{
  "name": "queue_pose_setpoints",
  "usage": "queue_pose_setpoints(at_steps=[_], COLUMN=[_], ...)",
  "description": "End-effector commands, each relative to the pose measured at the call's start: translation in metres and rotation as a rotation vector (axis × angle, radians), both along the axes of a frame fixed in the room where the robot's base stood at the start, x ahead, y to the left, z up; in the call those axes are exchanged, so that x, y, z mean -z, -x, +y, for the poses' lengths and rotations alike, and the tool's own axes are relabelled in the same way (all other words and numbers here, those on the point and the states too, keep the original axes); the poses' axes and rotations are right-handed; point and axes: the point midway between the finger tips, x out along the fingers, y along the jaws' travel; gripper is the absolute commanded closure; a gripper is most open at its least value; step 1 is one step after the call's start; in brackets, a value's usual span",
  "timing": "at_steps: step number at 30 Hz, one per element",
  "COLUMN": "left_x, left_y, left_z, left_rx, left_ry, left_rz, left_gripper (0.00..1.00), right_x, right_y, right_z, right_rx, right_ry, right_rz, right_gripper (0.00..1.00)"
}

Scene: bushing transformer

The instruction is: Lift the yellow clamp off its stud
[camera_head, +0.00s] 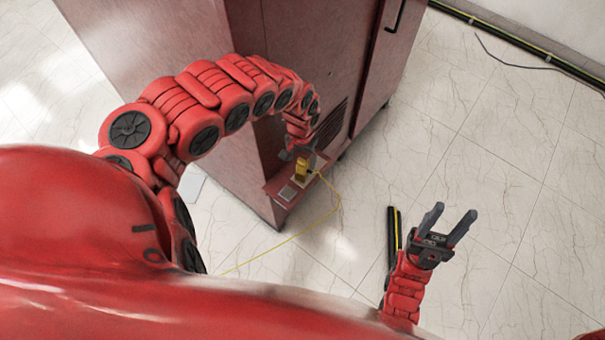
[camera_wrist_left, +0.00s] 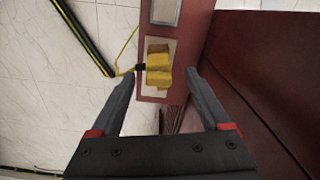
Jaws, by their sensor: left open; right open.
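The yellow clamp (camera_head: 302,168) sits on a small ledge (camera_head: 273,186) low on the cabinet's side. In the left wrist view the clamp (camera_wrist_left: 158,68) stands on a pale plate, with a thin yellow wire leading off it to the left. My left gripper (camera_head: 301,152) is at the clamp in the head view. In the left wrist view its open fingers (camera_wrist_left: 158,82) lie on either side of the clamp with gaps between, not gripping it. The stud is hidden. My right gripper (camera_head: 449,222) is open and empty over the floor, well right of the clamp.
The red-brown cabinet (camera_head: 310,50) rises behind the ledge. A second pale plate (camera_wrist_left: 165,11) is on the same ledge. The yellow wire (camera_head: 285,240) runs down across the floor. A black-yellow bar (camera_head: 393,235) is beside my right arm.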

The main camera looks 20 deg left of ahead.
Motion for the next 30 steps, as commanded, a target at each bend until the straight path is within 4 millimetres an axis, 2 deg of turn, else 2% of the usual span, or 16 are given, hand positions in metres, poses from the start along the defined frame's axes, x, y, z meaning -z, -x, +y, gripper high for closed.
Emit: queue_pose_setpoints(at_steps=[5,13,23,30], left_x=[0.012,0.049,0.055,0.055], left_y=[-0.001,-0.003,-0.005,-0.005], left_z=[-0.002,-0.005,-0.002,-0.002], left_rx=[0.001,0.0,0.0,0.0], left_ry=[0.002,0.003,-0.001,-0.001], left_rz=[0.001,0.004,0.001,0.001], left_gripper=[0.2,0.2,0.2,0.61], right_x=[0.004,0.01,0.01,0.01], right_y=[0.0,0.0,0.0,0.0], right_z=[0.0,0.0,0.0,0.0], right_rx=[0.0,0.0,0.0,0.0], right_ry=[0.0,0.0,0.0,0.0], right_rz=[0.0,0.0,0.0,0.0], right_gripper=[0.5,0.5,0.5,0.5])
